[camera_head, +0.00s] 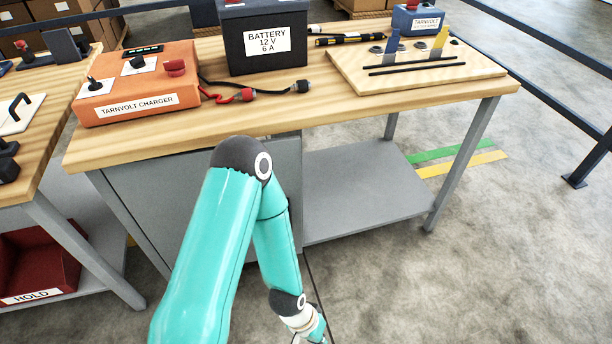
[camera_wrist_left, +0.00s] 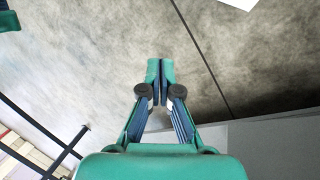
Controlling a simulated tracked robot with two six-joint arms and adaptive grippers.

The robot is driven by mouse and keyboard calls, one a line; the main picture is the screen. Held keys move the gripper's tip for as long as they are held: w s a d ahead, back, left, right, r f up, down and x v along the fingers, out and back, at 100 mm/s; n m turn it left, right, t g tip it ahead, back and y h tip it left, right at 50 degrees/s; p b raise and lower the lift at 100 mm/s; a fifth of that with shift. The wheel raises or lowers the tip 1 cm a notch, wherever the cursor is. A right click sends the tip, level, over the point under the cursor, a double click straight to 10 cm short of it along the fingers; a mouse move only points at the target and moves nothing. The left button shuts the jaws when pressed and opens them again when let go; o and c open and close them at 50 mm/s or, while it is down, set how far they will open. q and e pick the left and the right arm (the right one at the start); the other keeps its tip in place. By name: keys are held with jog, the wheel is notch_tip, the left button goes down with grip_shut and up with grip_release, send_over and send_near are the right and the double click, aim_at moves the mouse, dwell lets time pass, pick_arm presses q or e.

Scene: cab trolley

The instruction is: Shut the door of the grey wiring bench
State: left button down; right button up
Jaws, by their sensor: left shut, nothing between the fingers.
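The grey wiring bench has a wooden top (camera_head: 290,120) and a grey cabinet front (camera_head: 190,182) under its left half. My left arm crosses in front of this panel and hides much of it. No handle shows, and I cannot tell how far the door stands open. In the head view my left arm reaches down to the bottom edge and its fingers are not visible. In the left wrist view my left gripper (camera_wrist_left: 160,72) is shut and empty over the floor. A flat grey surface (camera_wrist_left: 275,145), perhaps the door or cabinet, lies right of the gripper's base. My right gripper is out of view.
An orange charger (camera_head: 140,85), a black battery (camera_head: 265,40) and a wooden board (camera_head: 415,70) stand on the bench. An open grey shelf (camera_head: 365,190) is beneath. Another bench with a red bin (camera_head: 40,262) stands left. Navy rails (camera_head: 585,160) and clear floor are right.

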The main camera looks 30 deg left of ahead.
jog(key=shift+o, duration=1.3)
pick_arm(q)
jog(key=w+a+r+n+t+y+b, duration=0.1)
jog(key=w+a+n+t+y+b, duration=0.2)
jog(key=w+n, duration=0.55)
jog(key=n+t+y+b, duration=0.75)
jog(key=n+y, duration=0.35)
jog(key=n, duration=2.4)
send_near(300, 173)
jog(key=shift+m+g, duration=0.35)
jog(key=x, duration=0.5)
jog(key=shift+w+a, duration=0.1)
jog(key=shift+w, duration=0.3)
jog(key=shift+w+a, duration=0.4)
jog(key=shift+w, duration=0.05)
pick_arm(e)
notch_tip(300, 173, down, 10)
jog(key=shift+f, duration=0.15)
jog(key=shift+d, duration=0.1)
